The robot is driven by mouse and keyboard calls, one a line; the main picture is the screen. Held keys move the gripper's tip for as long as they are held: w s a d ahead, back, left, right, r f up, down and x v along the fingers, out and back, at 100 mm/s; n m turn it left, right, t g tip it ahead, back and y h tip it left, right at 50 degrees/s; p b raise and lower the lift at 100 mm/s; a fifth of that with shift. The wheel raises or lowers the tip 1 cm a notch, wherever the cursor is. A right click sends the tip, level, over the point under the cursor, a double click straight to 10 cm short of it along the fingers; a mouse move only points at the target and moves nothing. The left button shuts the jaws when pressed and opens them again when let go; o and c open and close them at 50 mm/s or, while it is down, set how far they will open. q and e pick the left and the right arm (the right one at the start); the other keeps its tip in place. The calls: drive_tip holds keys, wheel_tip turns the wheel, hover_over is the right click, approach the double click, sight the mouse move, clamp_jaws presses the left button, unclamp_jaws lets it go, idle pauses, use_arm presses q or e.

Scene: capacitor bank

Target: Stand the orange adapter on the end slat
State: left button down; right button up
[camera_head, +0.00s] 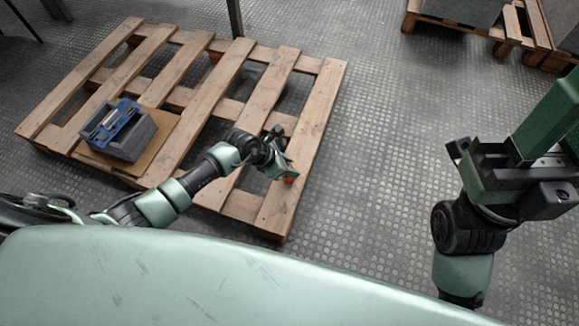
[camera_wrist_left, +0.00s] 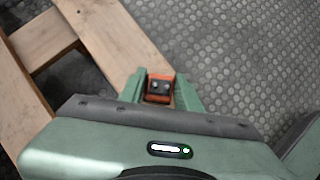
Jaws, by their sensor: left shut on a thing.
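The orange adapter (camera_head: 290,179) is at the near part of the pallet's right end slat (camera_head: 321,105). Only a small bit of it shows in the head view. In the left wrist view the adapter (camera_wrist_left: 159,88) shows an orange rim around a dark face with two round marks. My left gripper (camera_head: 288,172) is shut on it, with a green finger on each side. The end slat (camera_wrist_left: 115,40) runs beneath and beyond the fingers. I cannot tell whether the adapter touches the wood. My right gripper (camera_head: 520,165) is up at the right, away from the pallet; its finger gap is unclear.
A blue and grey box-like unit (camera_head: 121,130) sits on a brown board (camera_head: 170,125) on the pallet's left part. Open gaps lie between the slats. Another loaded pallet (camera_head: 480,30) stands at the top right. Textured floor right of the end slat is clear.

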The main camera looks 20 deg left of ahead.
use_arm(q)
drive_tip(key=c, duration=1)
unclamp_jaws()
